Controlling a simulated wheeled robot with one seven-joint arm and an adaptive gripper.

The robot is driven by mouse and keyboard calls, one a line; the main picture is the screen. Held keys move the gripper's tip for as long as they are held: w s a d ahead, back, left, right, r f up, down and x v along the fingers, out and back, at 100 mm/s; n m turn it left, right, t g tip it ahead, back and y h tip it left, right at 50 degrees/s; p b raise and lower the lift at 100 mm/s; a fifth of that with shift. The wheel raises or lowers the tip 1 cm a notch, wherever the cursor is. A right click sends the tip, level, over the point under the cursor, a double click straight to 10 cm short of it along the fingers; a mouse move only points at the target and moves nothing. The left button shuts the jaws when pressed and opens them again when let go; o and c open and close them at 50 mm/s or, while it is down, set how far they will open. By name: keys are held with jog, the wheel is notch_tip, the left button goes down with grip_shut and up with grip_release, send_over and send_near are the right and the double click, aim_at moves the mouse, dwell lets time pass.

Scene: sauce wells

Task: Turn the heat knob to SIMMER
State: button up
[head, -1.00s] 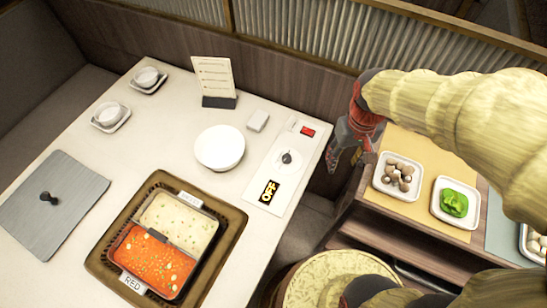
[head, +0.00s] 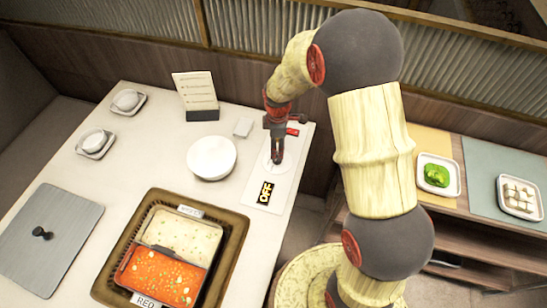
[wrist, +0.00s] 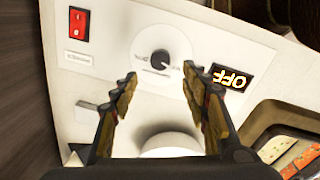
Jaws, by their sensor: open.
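The heat knob (wrist: 160,59) is a small dark round knob with a white pointer mark, set in a white dial on the control panel (head: 254,190). It shows ahead of my gripper (wrist: 158,88) in the wrist view, between and beyond the fingertips, apart from them. My gripper (head: 277,155) is open and empty, pointing down over the panel, and hides the knob in the head view. The display (head: 265,193) beside the dial reads OFF; it also shows upside down in the wrist view (wrist: 231,77). The dial's small lettering is too blurred to read.
A red switch (wrist: 79,23) sits on the panel. A white bowl (head: 211,157) and a small white box (head: 243,127) stand close by. A two-part pot (head: 222,245) of pale and red broth is nearer. A side table with food plates (head: 458,186) stands at right.

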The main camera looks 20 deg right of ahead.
aim_at(277, 158)
jog(key=f+b, duration=0.1)
jog(key=f, duration=0.3)
jog(key=f+b, duration=0.1)
jog(key=f, duration=0.2)
jog(key=shift+w+f, duration=0.2)
jog(key=shift+f, duration=0.15)
jog(key=c, duration=0.3)
jog(key=c, duration=0.8)
jog(key=shift+c, duration=0.3)
